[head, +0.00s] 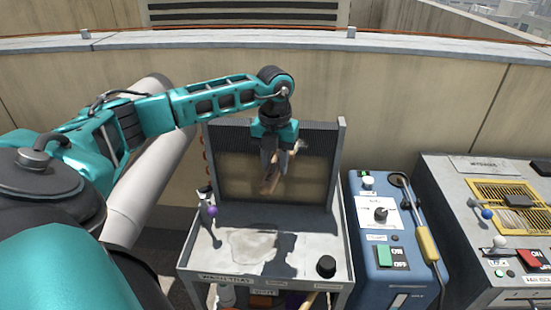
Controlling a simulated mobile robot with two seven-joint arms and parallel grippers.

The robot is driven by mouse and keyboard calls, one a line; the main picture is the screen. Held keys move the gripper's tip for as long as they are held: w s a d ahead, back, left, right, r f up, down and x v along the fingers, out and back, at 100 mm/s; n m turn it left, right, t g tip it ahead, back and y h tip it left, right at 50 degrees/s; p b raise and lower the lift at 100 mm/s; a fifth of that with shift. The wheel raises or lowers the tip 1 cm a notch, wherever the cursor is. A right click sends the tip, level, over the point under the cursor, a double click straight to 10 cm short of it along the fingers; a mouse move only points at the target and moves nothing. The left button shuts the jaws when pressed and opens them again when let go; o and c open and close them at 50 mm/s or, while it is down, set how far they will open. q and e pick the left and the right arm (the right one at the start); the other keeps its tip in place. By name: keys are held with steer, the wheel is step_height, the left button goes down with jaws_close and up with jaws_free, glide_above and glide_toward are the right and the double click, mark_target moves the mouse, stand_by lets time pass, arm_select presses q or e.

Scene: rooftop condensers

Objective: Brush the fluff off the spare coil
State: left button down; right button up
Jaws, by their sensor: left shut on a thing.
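The spare coil (315,142) stands upright at the back of a grey trolley, in a metal frame. Its top band shows dark grey fins; a tan, fluffy-looking layer (232,178) covers much of the face below. My left gripper (272,160) points down in front of the coil, right of its middle. It is shut on a brush with a wooden part (270,184). Whether the brush touches the coil I cannot tell. The gripper and brush hide part of the coil's face. My right gripper is out of view.
The trolley top (312,240) holds a pale flat patch (258,246), a black knob (326,266) and a purple-marked tool (211,211). A blue machine (385,225) and a grey control unit (470,200) stand at the right. A wall is behind.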

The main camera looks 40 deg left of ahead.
arm_select(q)
steer(key=shift+s+d, duration=0.95)
steer(key=shift+s, duration=0.2)
steer(key=c, duration=1.4)
jaws_free()
jaws_close()
steer(key=shift+w+d+f+b, duration=0.2)
steer(key=shift+w+f+b, duration=0.15)
steer(key=shift+w+b, duration=0.7)
steer(key=shift+w+d+f+b, duration=0.3)
steer(key=shift+w+b, duration=0.3)
steer(key=shift+b, duration=0.7)
steer(key=shift+w+d+f+b, duration=0.15)
steer(key=shift+w+f+b, duration=0.25)
steer(key=shift+w+b, duration=0.65)
